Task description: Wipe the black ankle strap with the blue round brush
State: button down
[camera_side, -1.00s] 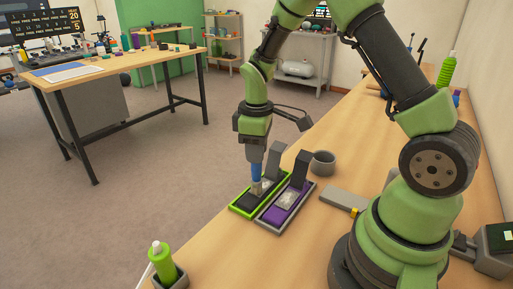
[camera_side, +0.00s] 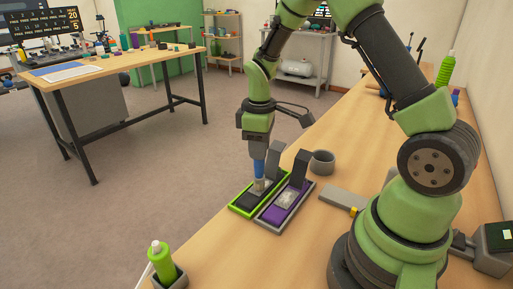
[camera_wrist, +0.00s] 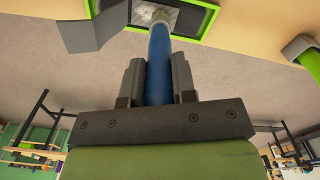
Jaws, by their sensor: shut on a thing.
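The black ankle strap (camera_side: 246,201) lies in a tray with a bright green rim (camera_side: 234,206) in the side view. A pale greyish patch (camera_wrist: 186,18) shows on it in the wrist view, beside the brush tip. My gripper (camera_side: 258,156) is shut on the blue round brush (camera_side: 259,168), which points down with its handle between the jaws. The handle also shows in the wrist view (camera_wrist: 159,65). The pale bristle end (camera_wrist: 159,17) is at the patch; I cannot tell whether it touches.
A grey-rimmed tray (camera_side: 267,223) with a purple strap (camera_side: 280,211) lies right alongside. Dark upright blocks (camera_side: 300,168) stand at the trays' far ends. A grey cup (camera_side: 322,163) and a grey flat block (camera_side: 342,199) are to the right. A green bottle (camera_side: 160,259) stands at the front.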

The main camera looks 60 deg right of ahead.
jog(key=shift+d, duration=0.55)
jog(key=shift+d, duration=1.05)
jog(key=shift+a, duration=1.35)
jog(key=shift+a, duration=1)
jog(key=shift+d, duration=0.1)
